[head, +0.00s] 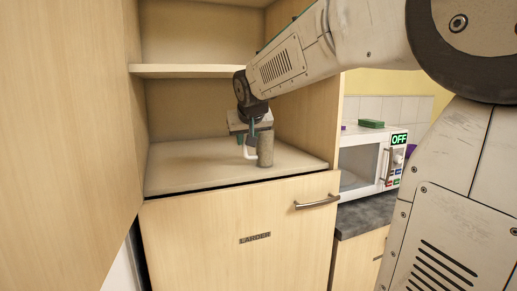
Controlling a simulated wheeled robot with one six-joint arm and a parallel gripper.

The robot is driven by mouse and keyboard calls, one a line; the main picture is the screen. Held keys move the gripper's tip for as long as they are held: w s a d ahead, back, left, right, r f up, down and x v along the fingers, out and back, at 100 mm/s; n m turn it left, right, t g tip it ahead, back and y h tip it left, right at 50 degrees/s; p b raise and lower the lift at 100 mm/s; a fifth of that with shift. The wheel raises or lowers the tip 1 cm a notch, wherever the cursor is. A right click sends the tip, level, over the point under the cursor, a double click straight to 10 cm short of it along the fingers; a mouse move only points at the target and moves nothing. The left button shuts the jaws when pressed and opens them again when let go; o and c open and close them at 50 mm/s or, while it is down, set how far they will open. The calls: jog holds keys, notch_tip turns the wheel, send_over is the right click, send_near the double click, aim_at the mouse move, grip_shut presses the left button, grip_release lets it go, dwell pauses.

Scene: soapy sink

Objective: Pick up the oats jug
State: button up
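A small grey-brown cylindrical jug (265,149) stands upright on the lower shelf of the open larder cupboard, near the shelf's front edge. A white curved piece like a handle shows at its left side. It looks like the oats jug, but no label is readable. My gripper (252,138) points down right at the jug, its teal finger parts beside and behind the jug's upper left. The fingertips are partly hidden, so I cannot tell whether they are closed on the handle or apart from it.
The lower shelf (190,168) is otherwise empty, with another shelf (190,70) above. A drawer front marked LARDER (240,240) is below. A tall wooden panel (60,130) is close on the left. A white microwave (365,160) with a green block (371,124) on top stands right.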

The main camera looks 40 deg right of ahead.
jog(key=x, duration=0.5)
jog(key=shift+w+f, duration=0.1)
jog(key=shift+w, duration=0.15)
jog(key=shift+a, duration=0.1)
grip_shut()
